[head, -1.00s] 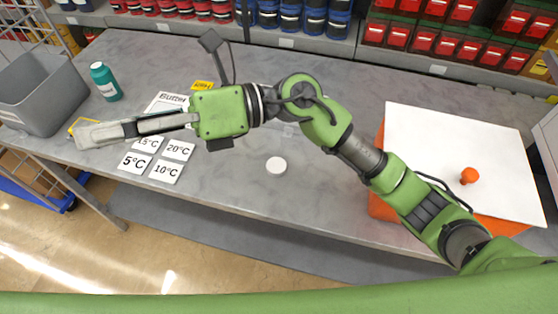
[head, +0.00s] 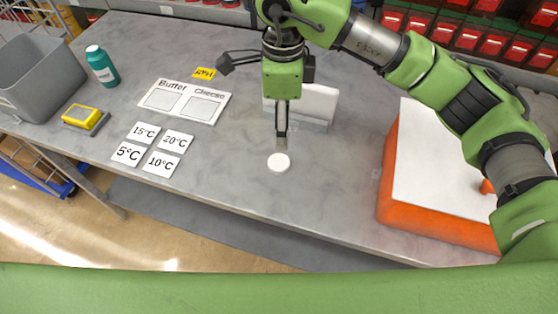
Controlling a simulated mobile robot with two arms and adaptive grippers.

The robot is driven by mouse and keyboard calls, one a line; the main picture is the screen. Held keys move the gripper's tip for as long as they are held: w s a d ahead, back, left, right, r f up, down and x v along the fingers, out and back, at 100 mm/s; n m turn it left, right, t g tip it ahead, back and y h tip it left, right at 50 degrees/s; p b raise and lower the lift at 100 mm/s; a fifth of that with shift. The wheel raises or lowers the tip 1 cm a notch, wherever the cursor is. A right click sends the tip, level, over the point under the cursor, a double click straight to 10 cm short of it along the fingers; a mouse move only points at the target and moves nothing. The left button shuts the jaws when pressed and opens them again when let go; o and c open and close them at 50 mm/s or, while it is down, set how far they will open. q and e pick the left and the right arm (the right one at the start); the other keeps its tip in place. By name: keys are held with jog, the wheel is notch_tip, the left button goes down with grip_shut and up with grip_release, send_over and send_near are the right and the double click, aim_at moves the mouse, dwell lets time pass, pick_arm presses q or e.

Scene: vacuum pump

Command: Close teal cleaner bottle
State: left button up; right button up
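The teal cleaner bottle (head: 104,70) stands upright at the back left of the table, beside the grey bin. Its top looks pale, and I cannot make out its opening. A round white disc (head: 278,162), which looks like a lid, lies flat on the table near the middle. My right gripper (head: 281,146) points down just behind the disc, far to the right of the bottle. Its fingers are narrow and seen edge-on, so their gap is unclear, and I cannot tell whether they touch the disc. My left gripper is not in view.
A grey bin (head: 42,82) stands at the far left, with a yellow sponge (head: 81,114) nearby. Temperature cards (head: 161,164) and a Butter/Cheese board (head: 185,101) lie left of my gripper. A white upright block (head: 315,104) stands behind it. An orange box with a white top (head: 425,165) is right.

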jog(key=p, duration=0.3)
send_over(278, 162)
jog(key=f, duration=0.5)
jog(key=d+f, duration=0.1)
jog(key=f, duration=0.2)
jog(key=shift+s, duration=0.15)
jog(key=shift+a+f+b, duration=0.1)
jog(key=shift+f+b, duration=0.2)
jog(key=shift+f, duration=0.05)
jog(key=shift+f+p, duration=0.25)
jog(key=shift+p, duration=0.2)
jog(key=f+p, duration=0.2)
jog(key=f, duration=0.1)
jog(key=shift+a+f, duration=0.2)
jog(key=shift+a, duration=0.15)
jog(key=shift+w+f, duration=0.2)
jog(key=shift+f, duration=0.45)
jog(key=c, duration=0.8)
